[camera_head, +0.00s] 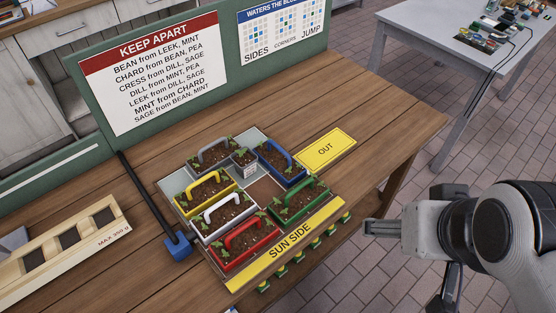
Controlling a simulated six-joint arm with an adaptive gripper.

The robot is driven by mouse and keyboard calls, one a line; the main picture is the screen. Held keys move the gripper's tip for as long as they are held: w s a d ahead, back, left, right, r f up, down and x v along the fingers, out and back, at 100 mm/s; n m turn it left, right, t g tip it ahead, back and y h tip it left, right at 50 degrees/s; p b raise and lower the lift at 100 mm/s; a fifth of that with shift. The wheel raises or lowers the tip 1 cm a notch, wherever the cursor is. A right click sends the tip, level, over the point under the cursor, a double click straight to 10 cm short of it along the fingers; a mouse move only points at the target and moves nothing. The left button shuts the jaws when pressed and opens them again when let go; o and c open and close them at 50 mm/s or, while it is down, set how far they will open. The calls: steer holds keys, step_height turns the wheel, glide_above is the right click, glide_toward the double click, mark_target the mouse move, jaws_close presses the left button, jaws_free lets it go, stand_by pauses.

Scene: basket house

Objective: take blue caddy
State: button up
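The blue caddy (284,162) is a planter with soil, small green plants and a blue handle. It stands at the back right of a grey board on the wooden table, beside the yellow OUT mat (325,149). My gripper (372,227) is at the right, past the table's front edge and apart from the caddies. It looks empty, but I cannot tell how far its fingers are apart.
Grey (214,154), yellow (207,192), white (227,216), red (247,245) and green (301,198) caddies crowd the board (174,185). A small labelled pot (243,161) touches or nearly touches the blue caddy. A KEEP APART sign (150,70) stands behind. Table right of OUT is clear.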

steer(key=shift+w, duration=0.1)
steer(key=n+g+y, duration=0.2)
steer(key=n+y, duration=0.1)
steer(key=n, duration=0.4)
glide_above(284, 152)
steer(key=s+d, duration=0.6)
steer(key=s, duration=0.1)
step_height(284, 152, down, 9)
steer(key=shift+n, duration=0.9)
steer(key=w+a+f, duration=0.1)
steer(key=w+f, duration=0.1)
steer(key=f, duration=0.1)
steer(key=w+a+f, duration=0.2)
steer(key=f, duration=0.1)
steer(key=w+a+f, duration=0.1)
steer(key=f, duration=0.2)
steer(key=shift+w+a+f, duration=0.2)
steer(key=shift+w+a, duration=0.15)
steer(key=shift+w, duration=0.05)
steer(key=shift+w+a+f, duration=0.25)
steer(key=shift+a+f, duration=0.05)
steer(key=shift+f, duration=0.2)
